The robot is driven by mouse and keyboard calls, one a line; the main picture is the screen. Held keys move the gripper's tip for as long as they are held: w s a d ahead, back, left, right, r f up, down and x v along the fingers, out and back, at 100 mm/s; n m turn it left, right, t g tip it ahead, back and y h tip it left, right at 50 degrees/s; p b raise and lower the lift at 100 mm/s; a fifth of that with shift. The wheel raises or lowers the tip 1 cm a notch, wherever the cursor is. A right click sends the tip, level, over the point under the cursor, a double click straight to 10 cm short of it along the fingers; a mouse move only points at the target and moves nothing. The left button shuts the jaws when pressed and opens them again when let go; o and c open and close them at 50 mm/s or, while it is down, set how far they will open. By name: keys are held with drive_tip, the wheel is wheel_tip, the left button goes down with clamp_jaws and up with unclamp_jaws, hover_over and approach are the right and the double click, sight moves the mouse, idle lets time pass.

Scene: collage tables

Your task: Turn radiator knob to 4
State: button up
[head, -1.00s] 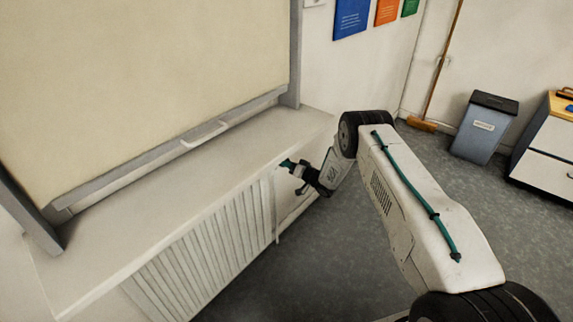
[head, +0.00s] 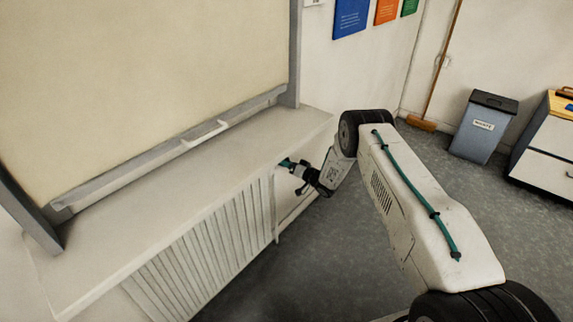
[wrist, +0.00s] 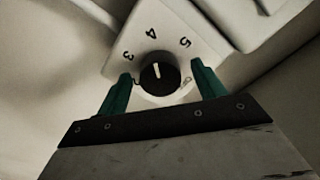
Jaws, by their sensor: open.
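The radiator knob (wrist: 159,74) is black and round with a white pointer line, on a pale plate (wrist: 204,57) marked 3, 4 and 5 in the wrist view. The pointer line points up, roughly at the 4. My gripper (wrist: 161,68) is open, with one teal finger on each side of the knob. I cannot tell whether either finger touches it. In the head view my gripper (head: 286,163) is at the right end of the radiator, just under the sill. The knob is hidden there.
The ribbed radiator (head: 205,247) runs under a wide pale sill (head: 190,185), whose edge lies close above my gripper. A blind or board (head: 145,75) is above it. A grey bin (head: 482,128), a broom (head: 440,75) and a cabinet (head: 545,150) stand far right. The floor between is clear.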

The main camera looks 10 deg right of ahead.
drive_tip(key=v, duration=0.7)
drive_tip(key=shift+s, duration=0.25)
drive_tip(key=shift+d, duration=0.15)
